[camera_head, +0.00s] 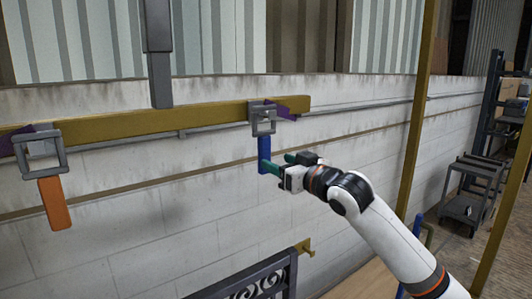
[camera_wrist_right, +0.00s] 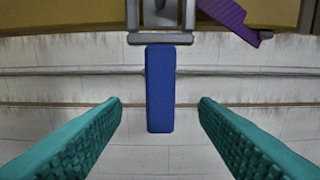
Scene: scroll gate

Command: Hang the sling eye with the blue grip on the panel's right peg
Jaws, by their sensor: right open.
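The sling eye with the blue grip is a grey square frame (camera_head: 263,122) at the right end of a yellow beam, with its blue grip (camera_head: 264,155) hanging down. My right gripper (camera_head: 277,163) is open, its teal fingers close to the blue grip. In the right wrist view the blue grip (camera_wrist_right: 160,90) stands upright between the two fingers, with a gap on each side. The panel is a dark scrolled gate (camera_head: 262,279) at the bottom, partly cut off. A yellow peg (camera_head: 305,247) sticks out at its upper right corner. My left gripper is not in view.
The yellow beam (camera_head: 190,117) crosses the left and middle. A second grey eye (camera_head: 40,155) with an orange grip (camera_head: 54,203) hangs at its left. A yellow post (camera_head: 417,110) stands right of the beam. A pale block wall (camera_head: 130,240) is behind.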

